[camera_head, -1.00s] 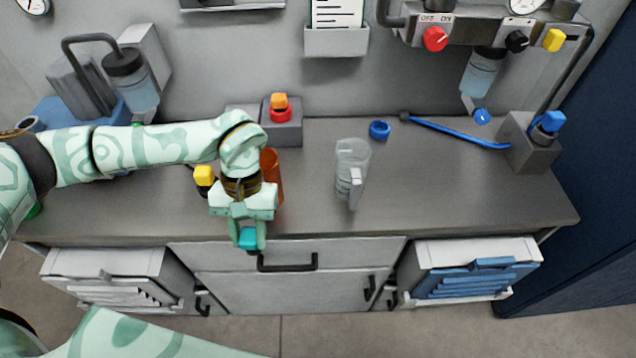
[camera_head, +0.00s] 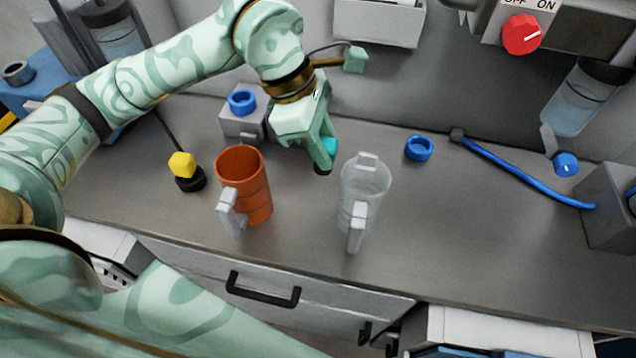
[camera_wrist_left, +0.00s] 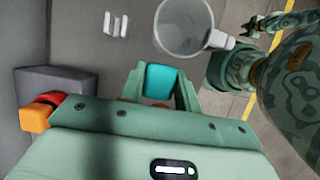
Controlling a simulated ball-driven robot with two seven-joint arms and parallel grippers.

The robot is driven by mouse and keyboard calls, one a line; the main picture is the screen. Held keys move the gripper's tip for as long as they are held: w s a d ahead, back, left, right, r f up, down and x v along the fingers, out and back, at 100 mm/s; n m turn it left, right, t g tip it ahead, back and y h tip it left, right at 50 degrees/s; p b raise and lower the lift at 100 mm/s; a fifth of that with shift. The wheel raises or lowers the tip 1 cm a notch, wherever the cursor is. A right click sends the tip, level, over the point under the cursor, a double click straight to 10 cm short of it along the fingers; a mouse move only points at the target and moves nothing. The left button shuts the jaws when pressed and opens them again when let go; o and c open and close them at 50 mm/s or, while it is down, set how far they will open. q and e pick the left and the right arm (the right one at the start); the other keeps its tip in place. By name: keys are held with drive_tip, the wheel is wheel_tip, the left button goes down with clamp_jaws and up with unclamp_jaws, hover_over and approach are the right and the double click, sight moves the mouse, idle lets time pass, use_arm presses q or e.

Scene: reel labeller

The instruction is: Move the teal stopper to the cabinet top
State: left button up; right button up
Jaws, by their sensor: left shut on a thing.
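The teal stopper (camera_head: 329,146) is between the fingers of my left gripper (camera_head: 324,158), which is shut on it. In the left wrist view the teal stopper (camera_wrist_left: 159,81) shows between the two fingertips. The gripper is over the grey cabinet top (camera_head: 285,235), between the orange jug and the clear jug and towards the back. I cannot tell the exact gap between the stopper and the surface. In the left wrist view, a mint arm end (camera_wrist_left: 285,22) at upper right may be my right gripper; its jaws are not clear.
An orange jug (camera_head: 257,188) and a clear jug (camera_head: 366,195) stand on the cabinet top. A blue ring (camera_head: 418,148) lies behind the clear jug. A yellow-topped piece (camera_head: 183,166) is at left. An orange block (camera_wrist_left: 36,116) sits near the gripper. The front middle is clear.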

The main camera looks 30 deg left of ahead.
use_arm(q)
drive_tip(key=shift+f+b, duration=1.3)
drive_tip(key=shift+f, duration=4.45)
drive_tip(key=shift+f, duration=0.15)
drive_tip(key=o, duration=1.1)
drive_tip(key=shift+c, duration=0.2)
drive_tip(key=p+v, duration=0.3)
drive_tip(key=v, duration=0.9)
drive_tip(key=shift+a, duration=0.1)
